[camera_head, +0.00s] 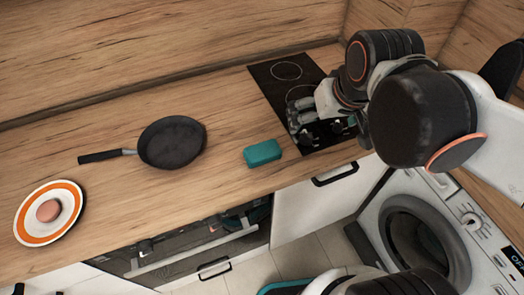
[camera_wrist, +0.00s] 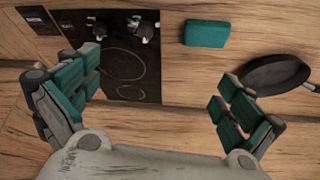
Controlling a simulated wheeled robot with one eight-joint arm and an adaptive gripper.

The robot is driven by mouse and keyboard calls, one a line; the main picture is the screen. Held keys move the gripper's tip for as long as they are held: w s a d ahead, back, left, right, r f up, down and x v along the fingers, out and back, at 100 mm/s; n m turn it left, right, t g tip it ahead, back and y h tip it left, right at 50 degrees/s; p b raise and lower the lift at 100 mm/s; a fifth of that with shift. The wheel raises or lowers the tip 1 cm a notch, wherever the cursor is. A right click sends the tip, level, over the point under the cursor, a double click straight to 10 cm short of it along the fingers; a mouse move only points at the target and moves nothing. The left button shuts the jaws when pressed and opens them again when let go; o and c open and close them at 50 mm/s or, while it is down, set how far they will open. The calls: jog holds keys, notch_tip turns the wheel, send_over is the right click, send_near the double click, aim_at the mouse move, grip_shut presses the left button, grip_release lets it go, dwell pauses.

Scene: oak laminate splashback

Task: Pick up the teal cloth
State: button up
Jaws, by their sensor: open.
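The teal cloth (camera_head: 262,153), a small, thick rectangular block, lies flat on the wooden worktop between the pan and the hob. In the wrist view the cloth (camera_wrist: 206,32) is near the top, right of centre, beyond the fingers. My gripper (camera_head: 306,116) is above the hob, to the right of the cloth and apart from it. In the wrist view my gripper (camera_wrist: 157,72) has its teal-padded fingers spread wide with nothing between them.
A black frying pan (camera_head: 172,142) lies left of the cloth. Farther left is an orange-rimmed plate (camera_head: 30,228) with a round pinkish item (camera_head: 48,210) on it. The black hob (camera_head: 268,80) with knobs is right of the cloth. A wooden splashback (camera_head: 150,45) stands behind. Bare worktop surrounds the cloth.

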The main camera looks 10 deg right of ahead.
jog(key=w+a+g+p, duration=0.1)
jog(key=w+a+g, duration=0.1)
jog(key=w+a, duration=0.3)
jog(key=n+g+p, duration=0.2)
jog(key=n+g, duration=0.1)
send_over(262, 149)
notch_tip(262, 149, down, 8)
notch_tip(262, 149, down, 14)
jog(key=b, duration=0.5)
jog(key=shift+r, duration=0.2)
jog(key=shift+s+r, duration=0.1)
jog(key=c, duration=0.8)
